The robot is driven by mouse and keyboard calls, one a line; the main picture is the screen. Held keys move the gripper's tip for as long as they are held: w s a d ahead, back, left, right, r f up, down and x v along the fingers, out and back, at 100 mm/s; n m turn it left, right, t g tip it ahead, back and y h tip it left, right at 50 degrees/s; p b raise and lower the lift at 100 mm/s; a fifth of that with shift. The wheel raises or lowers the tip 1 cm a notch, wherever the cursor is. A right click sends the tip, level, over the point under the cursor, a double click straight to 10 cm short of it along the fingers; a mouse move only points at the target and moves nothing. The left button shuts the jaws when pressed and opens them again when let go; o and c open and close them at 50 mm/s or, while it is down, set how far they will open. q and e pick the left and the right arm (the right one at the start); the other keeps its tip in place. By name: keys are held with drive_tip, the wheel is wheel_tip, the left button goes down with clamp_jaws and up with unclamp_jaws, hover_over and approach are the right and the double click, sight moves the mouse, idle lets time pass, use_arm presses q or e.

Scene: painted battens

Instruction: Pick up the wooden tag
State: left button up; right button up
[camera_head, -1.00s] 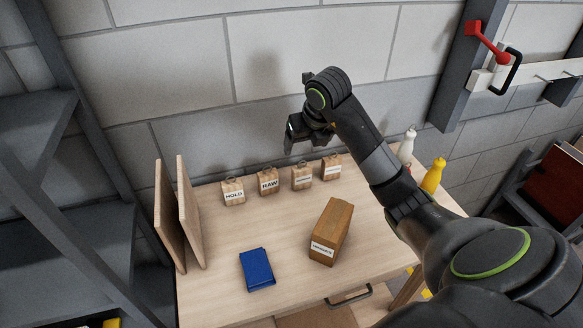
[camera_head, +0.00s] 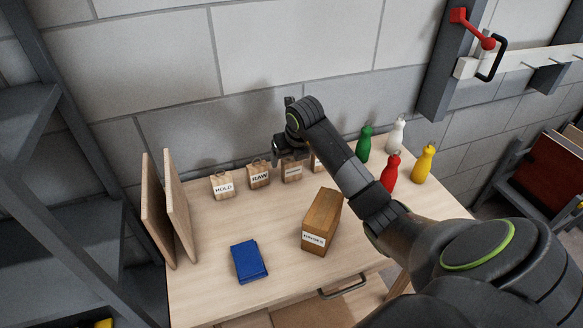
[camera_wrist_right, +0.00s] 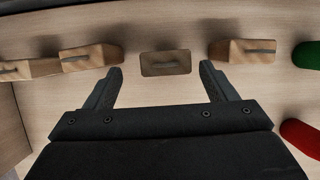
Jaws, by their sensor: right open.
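Several small wooden tags with white labels stand in a row at the back of the table. They are one reading HOLD (camera_head: 222,187), one reading RAW (camera_head: 259,177), a third (camera_head: 292,173) with unreadable print, and a fourth (camera_head: 318,163) partly hidden by my right arm. My right gripper (camera_head: 284,156) is open and empty, just above the third tag. In the right wrist view, a tag (camera_wrist_right: 165,63) lies between the open fingertips (camera_wrist_right: 161,69), slightly beyond them, with other tags on both sides. My left gripper is out of view.
A larger labelled wooden block (camera_head: 322,217) and a blue folded item (camera_head: 249,261) lie nearer the front. Two boards (camera_head: 178,210) stand at the left. Green (camera_head: 364,144), white (camera_head: 396,134), red (camera_head: 390,172) and yellow (camera_head: 424,163) bottles stand at the right.

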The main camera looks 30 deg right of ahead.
sight(292, 159)
drive_tip(key=w+f+p, duration=0.1)
drive_tip(key=d+f, duration=0.1)
drive_tip(key=f, duration=0.1)
drive_tip(key=shift+w+p, duration=0.35)
drive_tip(key=shift+x, duration=0.75)
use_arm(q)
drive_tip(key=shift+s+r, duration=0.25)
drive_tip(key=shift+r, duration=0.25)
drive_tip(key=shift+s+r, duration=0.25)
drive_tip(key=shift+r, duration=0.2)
